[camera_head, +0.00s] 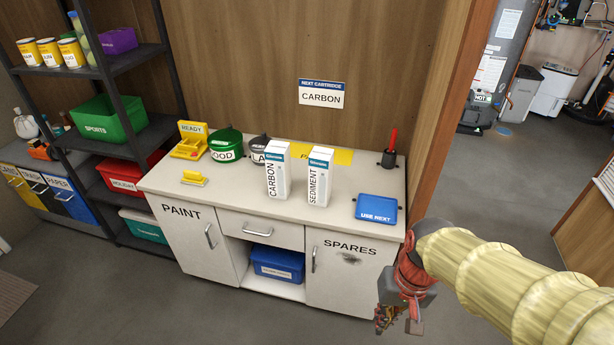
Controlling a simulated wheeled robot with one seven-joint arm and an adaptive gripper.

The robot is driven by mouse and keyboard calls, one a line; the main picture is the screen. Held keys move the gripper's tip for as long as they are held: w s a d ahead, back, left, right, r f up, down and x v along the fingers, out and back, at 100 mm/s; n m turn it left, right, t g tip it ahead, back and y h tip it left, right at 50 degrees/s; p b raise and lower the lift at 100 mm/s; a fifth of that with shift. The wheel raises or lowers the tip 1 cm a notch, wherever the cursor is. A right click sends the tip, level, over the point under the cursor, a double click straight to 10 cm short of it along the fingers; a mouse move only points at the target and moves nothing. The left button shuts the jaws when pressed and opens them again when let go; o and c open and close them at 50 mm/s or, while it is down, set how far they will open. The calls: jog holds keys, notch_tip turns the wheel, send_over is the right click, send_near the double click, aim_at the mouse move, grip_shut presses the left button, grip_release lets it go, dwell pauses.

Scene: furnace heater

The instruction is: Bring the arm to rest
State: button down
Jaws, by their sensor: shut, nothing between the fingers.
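My arm (510,275), in a pale yellow ribbed sleeve, reaches in from the right edge. It ends in a red wrist with my gripper (398,320) below it, hanging downward at the lower right. My gripper is shut and empty, in front of the right end of the cabinet and apart from the items on top. The fingertips are small and dark, partly lost against the floor.
The cabinet top (235,190) holds a carbon box (278,172), a sediment box (318,178), a blue "USE NEXT" tray (377,208), a green tub (226,146) and a yellow "READY" holder (190,140). A shelf rack (120,60) stands left.

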notch_tip(320, 180, up, 14)
jog(key=s+d+n+t+h, duration=0.1)
jog(key=s+d+t, duration=0.1)
jog(key=t, duration=0.3)
jog(key=shift+d+f+t, duration=0.2)
jog(key=shift+d+t, duration=0.1)
jog(key=shift+d, duration=0.05)
